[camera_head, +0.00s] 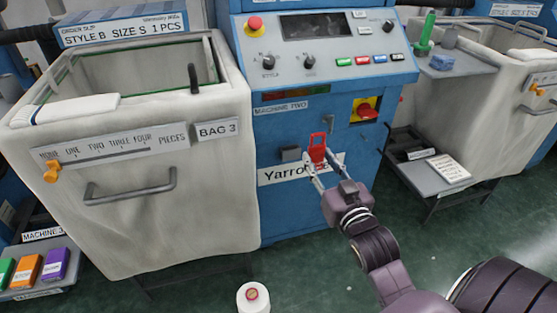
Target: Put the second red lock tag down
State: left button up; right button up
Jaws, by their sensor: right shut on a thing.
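A red lock tag (317,147) is upright in front of the lower blue front of machine two. My right gripper (321,163) is shut on its lower part, with the tag standing up out of the fingertips. The tag overlaps the area just above the white "Yarro…" label (278,174); I cannot tell whether it touches the machine. A red switch on a yellow plate (366,108) is up and to the right of the tag. My left gripper is not in view.
A grey block (290,154) and a small grey hook (330,123) stick out from the machine near the tag. A large white bag bin (150,190) stands at left. A shelf (428,164) with a paper card is at right.

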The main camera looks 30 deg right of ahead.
jog(key=b, duration=0.2)
send_over(290, 135)
jog(key=v, duration=0.4)
jog(key=shift+s, duration=0.1)
notch_tip(290, 135, down, 3)
jog(key=shift+f+b, duration=0.1)
jog(key=shift+b, duration=0.4)
notch_tip(290, 135, down, 4)
jog(key=shift+r+b, duration=0.2)
jog(key=shift+b, duration=0.4)
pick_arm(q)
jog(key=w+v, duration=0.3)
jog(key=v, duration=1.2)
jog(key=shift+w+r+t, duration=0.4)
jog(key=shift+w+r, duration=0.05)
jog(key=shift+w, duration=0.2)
pick_arm(e)
jog(key=shift+f, duration=0.1)
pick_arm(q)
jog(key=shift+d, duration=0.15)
pick_arm(e)
jog(key=shift+f, duration=0.15)
jog(key=shift+f, duration=0.5)
jog(key=o, duration=0.8)
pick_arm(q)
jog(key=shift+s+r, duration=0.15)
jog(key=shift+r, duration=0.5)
pick_arm(e)
jog(key=o, duration=0.3)
